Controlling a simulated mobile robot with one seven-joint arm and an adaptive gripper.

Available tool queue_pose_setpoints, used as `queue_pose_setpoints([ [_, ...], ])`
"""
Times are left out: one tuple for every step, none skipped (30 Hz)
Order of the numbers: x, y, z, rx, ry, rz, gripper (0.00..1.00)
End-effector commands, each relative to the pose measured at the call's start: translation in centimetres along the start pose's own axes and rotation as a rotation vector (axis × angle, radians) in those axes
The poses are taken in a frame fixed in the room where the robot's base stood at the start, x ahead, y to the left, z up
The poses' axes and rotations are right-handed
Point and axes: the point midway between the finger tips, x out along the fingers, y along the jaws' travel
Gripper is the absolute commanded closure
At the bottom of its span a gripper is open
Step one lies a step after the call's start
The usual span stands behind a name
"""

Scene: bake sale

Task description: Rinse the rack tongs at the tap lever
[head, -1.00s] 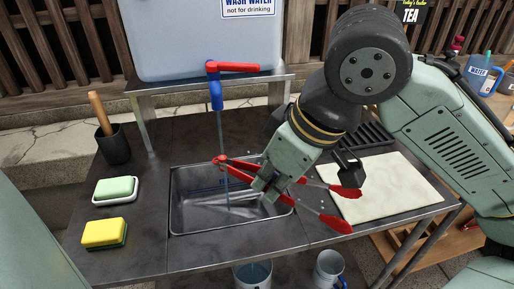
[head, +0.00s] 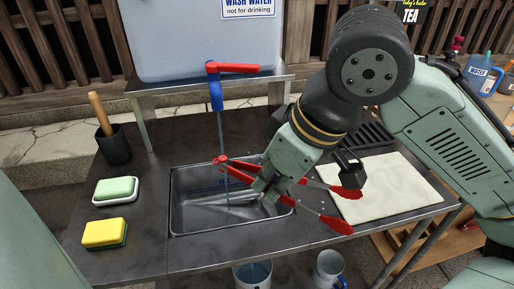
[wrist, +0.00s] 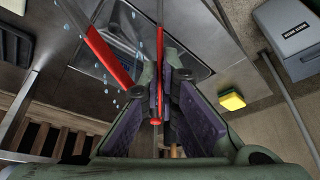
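The tongs (head: 311,184), with red handles and red tips, are held across the sink (head: 180,212) by my gripper (head: 268,188). Their jointed red end lies over the basin and their spread red tips reach right, over the white board. The tap (head: 214,90) has a blue body and a red lever (head: 238,67) pointing right. A thin stream of water (head: 220,130) falls from it at the tongs' red end and into the basin. In the wrist view the tongs (wrist: 107,56) pass between my gripper's fingers (wrist: 168,108), with water drops beside them.
The tap is on a pale wash water tank (head: 200,40) on a metal stand. A green soap (head: 115,187) on a dish, a yellow sponge (head: 104,232) and a dark pot (head: 114,146) stand left of the sink. A white board (head: 385,190) lies to its right.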

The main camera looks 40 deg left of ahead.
Motion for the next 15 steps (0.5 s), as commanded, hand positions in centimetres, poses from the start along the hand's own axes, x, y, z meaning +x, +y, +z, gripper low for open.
queue_pose_setpoints([
  [-0.7, -0.1, 0.0, 0.0, 0.001, 0.0, 1.0],
  [-1.0, -0.3, 0.1, 0.0, 0.002, 0.0, 1.0],
  [-1.4, -0.4, 0.2, 0.001, 0.002, 0.001, 1.0],
  [-1.7, -0.5, 0.3, 0.001, 0.002, 0.001, 1.0],
  [-1.9, -0.7, 0.5, 0.002, 0.002, 0.001, 1.0],
  [-2.2, -0.8, 0.6, 0.002, 0.001, 0.002, 1.0],
  [-2.5, -0.9, 0.8, 0.002, 0.001, 0.001, 1.0],
  [-2.8, -1.1, 0.9, 0.002, 0.001, 0.001, 1.0],
  [-3.1, -1.2, 1.0, 0.001, 0.002, 0.001, 1.0],
  [-3.3, -1.4, 1.1, 0.001, 0.002, 0.001, 1.0],
  [-3.6, -1.5, 1.2, 0.0, 0.002, 0.001, 1.0],
  [-3.9, -1.6, 1.4, 0.0, 0.002, 0.001, 1.0],
  [-4.1, -1.8, 1.5, 0.001, 0.002, 0.001, 1.0],
  [-4.4, -1.9, 1.6, 0.001, 0.002, 0.0, 1.0],
  [-4.7, -2.0, 1.8, 0.001, 0.002, 0.0, 1.0],
])
